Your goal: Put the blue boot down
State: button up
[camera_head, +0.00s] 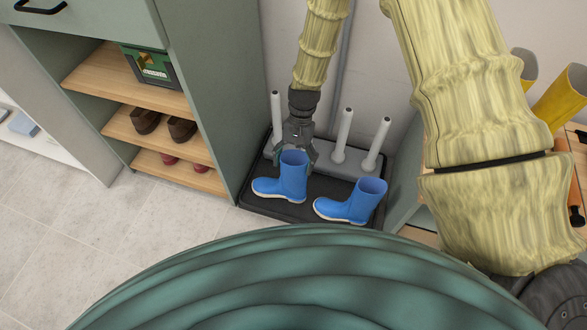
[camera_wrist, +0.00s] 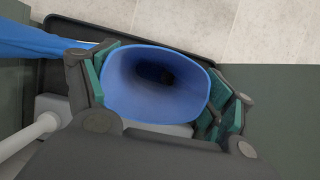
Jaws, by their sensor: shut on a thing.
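Two blue boots stand upright over a black tray (camera_head: 249,203). My gripper (camera_head: 296,155) is shut on the left blue boot (camera_head: 291,179), at the top of its shaft. In the wrist view the held boot's open top (camera_wrist: 155,88) lies between the two teal finger pads of my gripper (camera_wrist: 160,95). The boot's sole appears at the tray's level; I cannot tell whether it touches. The other blue boot (camera_head: 356,203) stands to the right, apart from it, near the tray's front right. Part of it shows at the left edge of the wrist view (camera_wrist: 28,40).
White upright pegs (camera_head: 343,130) rise from a grey base (camera_head: 325,157) behind the boots. A green shelf unit (camera_head: 212,90) with shoes stands close on the left. Yellow boots (camera_head: 562,98) are at the right. Tiled floor (camera_head: 150,225) is clear at front left.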

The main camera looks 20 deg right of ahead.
jog(key=shift+w, duration=0.2)
jog(key=shift+f+b, duration=1)
jog(key=shift+f, duration=0.85)
jog(key=o, duration=1.6)
jog(key=p+v, duration=0.5)
jog(key=v, duration=0.7)
jog(key=shift+a, duration=0.1)
jog(key=shift+s, duration=0.1)
